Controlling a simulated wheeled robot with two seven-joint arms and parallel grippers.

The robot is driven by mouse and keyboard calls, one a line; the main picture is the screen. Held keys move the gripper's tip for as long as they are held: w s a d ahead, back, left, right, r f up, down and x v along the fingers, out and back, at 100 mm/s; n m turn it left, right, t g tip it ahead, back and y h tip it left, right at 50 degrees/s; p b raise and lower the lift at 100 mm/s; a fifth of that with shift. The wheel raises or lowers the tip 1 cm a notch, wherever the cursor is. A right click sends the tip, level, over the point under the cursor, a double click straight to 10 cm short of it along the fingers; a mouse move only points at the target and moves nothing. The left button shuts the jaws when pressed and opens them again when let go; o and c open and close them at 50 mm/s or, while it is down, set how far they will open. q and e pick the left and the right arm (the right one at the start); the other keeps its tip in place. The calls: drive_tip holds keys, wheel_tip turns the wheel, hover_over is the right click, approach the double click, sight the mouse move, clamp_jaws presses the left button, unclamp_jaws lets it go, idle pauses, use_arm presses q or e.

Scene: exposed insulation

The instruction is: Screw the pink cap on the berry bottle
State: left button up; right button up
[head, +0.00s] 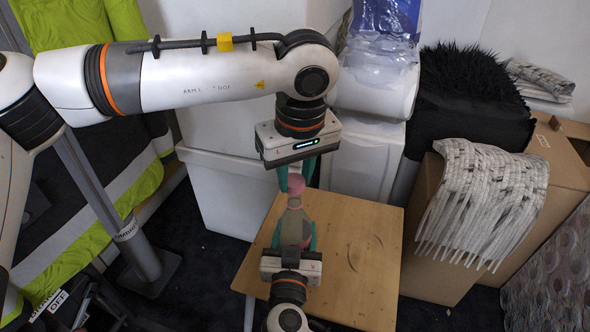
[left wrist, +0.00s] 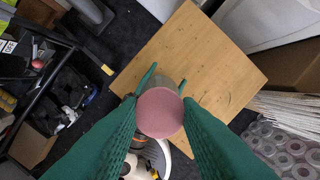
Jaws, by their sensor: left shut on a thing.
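The pink cap (head: 295,184) is held between the green fingers of my left gripper (head: 296,175), which points down from above. In the left wrist view the cap (left wrist: 160,112) is a round pink disc between the two fingers. The berry bottle (head: 295,230) stands below it, greyish and see-through. The green fingers of my right gripper (head: 296,238) are on either side of the bottle, shut on it from the near side. The cap is in line with the bottle's top; whether they touch or are threaded I cannot tell. In the left wrist view the cap hides most of the bottle (left wrist: 164,82).
A wooden table (head: 365,250) is under the grippers, its visible top mostly bare. White bins (head: 215,190) stand behind it. Cardboard boxes (head: 440,275) with a white stringy mat (head: 485,195) and a black shaggy item (head: 470,95) are at the right.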

sight(291, 180)
use_arm(q)
drive_tip(key=shift+f, duration=0.9)
drive_tip(key=shift+f, duration=0.55)
use_arm(e)
clamp_jaws()
use_arm(q)
drive_tip(key=m, duration=0.3)
drive_tip(key=m+h, duration=0.1)
drive_tip(key=m, duration=0.3)
drive_tip(key=shift+a+m, duration=0.15)
drive_tip(key=shift+m, duration=0.25)
drive_tip(key=m, duration=0.4)
drive_tip(key=shift+h, duration=0.4)
drive_tip(key=m, duration=0.4)
drive_tip(key=shift+w+m+g, duration=0.1)
drive_tip(key=shift+m+g, duration=0.3)
